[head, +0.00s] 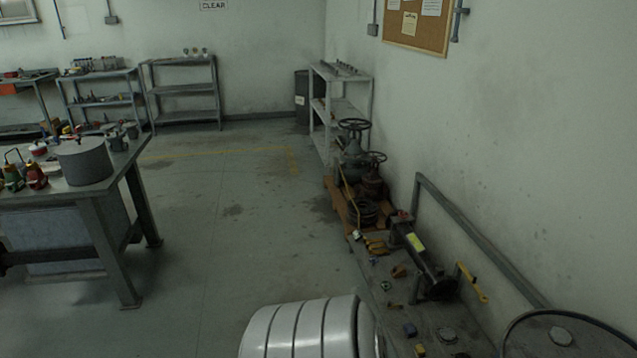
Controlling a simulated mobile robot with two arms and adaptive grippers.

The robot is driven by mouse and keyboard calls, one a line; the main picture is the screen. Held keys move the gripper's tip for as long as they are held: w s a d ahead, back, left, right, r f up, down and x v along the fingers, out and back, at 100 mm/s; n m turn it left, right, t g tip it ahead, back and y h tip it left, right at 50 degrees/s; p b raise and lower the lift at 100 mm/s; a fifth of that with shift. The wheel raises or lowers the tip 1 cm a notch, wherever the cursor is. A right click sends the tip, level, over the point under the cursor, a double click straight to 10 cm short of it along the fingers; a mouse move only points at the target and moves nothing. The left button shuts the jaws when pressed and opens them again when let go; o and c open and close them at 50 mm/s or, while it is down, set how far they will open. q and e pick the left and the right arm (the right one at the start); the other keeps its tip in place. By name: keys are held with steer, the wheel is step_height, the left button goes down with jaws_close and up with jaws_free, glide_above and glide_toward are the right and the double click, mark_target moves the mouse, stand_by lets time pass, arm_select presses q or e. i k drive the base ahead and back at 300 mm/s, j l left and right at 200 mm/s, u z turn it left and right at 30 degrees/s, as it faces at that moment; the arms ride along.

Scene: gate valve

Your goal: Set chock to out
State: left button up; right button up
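I cannot make out a chock for certain. Valves with handwheels (353,125) stand on an orange-brown cart or pallet (336,200) by the right wall. The foot of this cart is partly hidden behind the nearer bench, and no chock shows clearly there. Neither of my grippers is in the head view.
A low bench (395,335) along the right wall holds a dark cylindrical device (428,262) and several small coloured parts. A metal table (110,190) with a grey pot (84,160) stands at left. Shelves (185,90) line the back. The floor (225,215) between is clear.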

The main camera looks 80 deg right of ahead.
mark_target(398, 272)
steer(key=z, duration=3.35)
steer(key=i+j+z, duration=0.2)
steer(key=i+j, duration=1.15)
